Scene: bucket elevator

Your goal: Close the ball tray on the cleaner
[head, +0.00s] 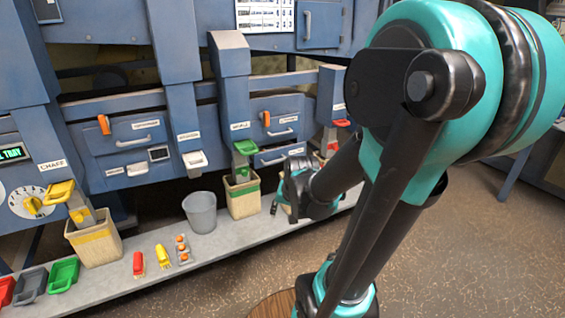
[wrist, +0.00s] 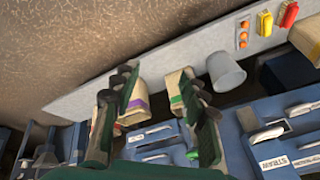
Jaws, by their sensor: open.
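The cleaner (head: 185,110) is a blue machine with several drawer-like fronts. A left front (head: 128,138) and a right front (head: 283,122) each have a light bar handle and an orange lever beside them. A lower right front (head: 272,157) sits under the right one. The labels are too small to read, so I cannot tell which is the ball tray. My gripper (head: 287,192) is in front of the cleaner's right side, above the shelf. In the wrist view my gripper (wrist: 157,100) has its fingers spread, with nothing between them; blue fronts (wrist: 152,135) lie beyond.
A grey shelf (head: 120,283) runs along the cleaner. It carries a grey bucket (head: 201,212), cream bins (head: 95,240), a holder with orange balls (head: 183,248), red and yellow brushes (head: 138,264) and coloured scoops (head: 63,275). Brown floor (head: 450,250) is clear at right.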

